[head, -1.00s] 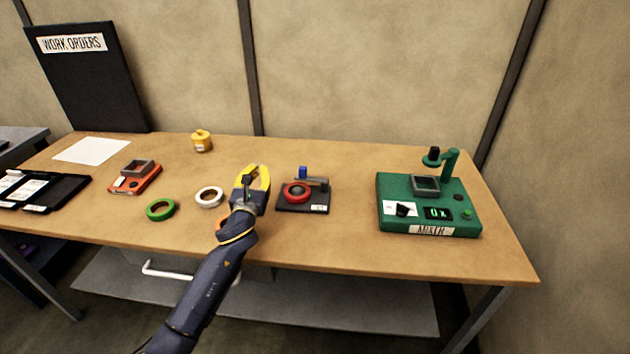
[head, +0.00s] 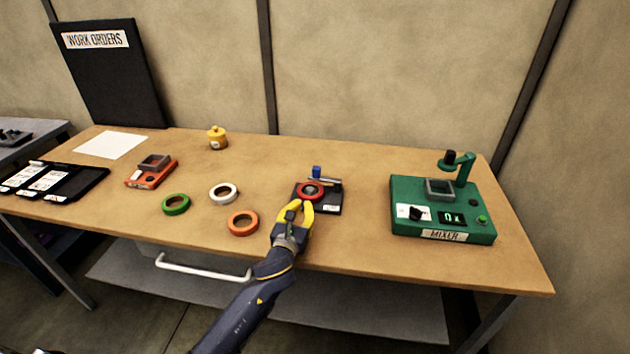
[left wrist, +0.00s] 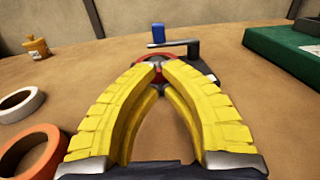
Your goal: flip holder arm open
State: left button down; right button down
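The holder (head: 333,208) is a small dark base on the table, right of centre in the head view. A red ring (head: 306,188) lies on it. Its grey arm (head: 328,183) lies along the back of the ring, near a blue knob (head: 316,172). The grey arm (left wrist: 183,43) and blue knob (left wrist: 158,33) also show in the left wrist view. My left gripper (head: 304,204) is at the near side of the holder, its yellow fingers converging at the tips. It looks shut with nothing seen between; the tips partly hide the ring. My right gripper is not in view.
A green mixer (head: 443,213) stands to the right. White (head: 223,186), orange (head: 242,232) and green (head: 176,211) rings lie left of my gripper. An orange device (head: 152,180) and a yellow pot (head: 217,138) stand farther left. Bare table lies between holder and mixer.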

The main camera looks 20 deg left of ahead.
aim_at(316, 177)
pick_arm(q)
jog(key=shift+w, duration=0.15)
jog(key=w, duration=1.3)
jog(key=shift+w+a, duration=0.2)
jog(key=shift+w, duration=0.15)
